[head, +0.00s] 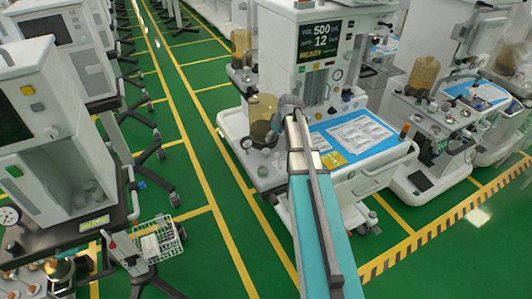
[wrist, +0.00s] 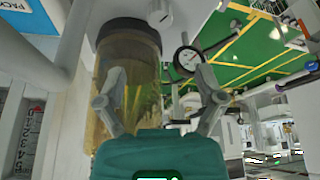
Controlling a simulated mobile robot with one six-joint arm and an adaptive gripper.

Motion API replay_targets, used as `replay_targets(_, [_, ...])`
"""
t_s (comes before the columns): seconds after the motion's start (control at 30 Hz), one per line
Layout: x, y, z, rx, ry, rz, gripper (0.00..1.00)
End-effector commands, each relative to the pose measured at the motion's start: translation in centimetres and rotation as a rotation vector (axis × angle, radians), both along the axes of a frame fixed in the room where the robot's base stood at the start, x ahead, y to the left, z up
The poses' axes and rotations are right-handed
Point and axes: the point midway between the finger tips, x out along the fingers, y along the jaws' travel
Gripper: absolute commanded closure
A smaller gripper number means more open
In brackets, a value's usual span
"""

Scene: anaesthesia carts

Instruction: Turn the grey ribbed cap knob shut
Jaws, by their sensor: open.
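A pale grey round knob (wrist: 160,14) shows at the top of the wrist view, beside the dark collar of an amber canister. It may be the grey ribbed cap knob, but I cannot make out ribs. My gripper (wrist: 158,82) is open, with its two fingers spread and nothing seen between them. The knob appears beyond the fingertips, apart from them. In the head view, my gripper (head: 287,106) is at the cart beside the amber canister (head: 262,117). My arm and gripper hide part of the cart there, and I cannot pick out the knob.
The amber canister (wrist: 125,75) stands close by the left finger. A round gauge (wrist: 187,60) is near the right fingertip. The cart (head: 340,70) has a screen and a blue tray mat (head: 385,126). Other carts stand either side; green floor (head: 215,260) is open left of my arm.

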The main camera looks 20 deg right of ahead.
Motion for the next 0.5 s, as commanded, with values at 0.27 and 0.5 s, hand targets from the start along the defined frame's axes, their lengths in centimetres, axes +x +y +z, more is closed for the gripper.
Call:
replay_targets(0.27, [0.8, 0.2, -2.2, 0.000, 0.000, 0.001, 0.12])
replay_targets(0.5, [1.5, 0.5, -4.0, 0.000, 0.000, 0.001, 0.12])
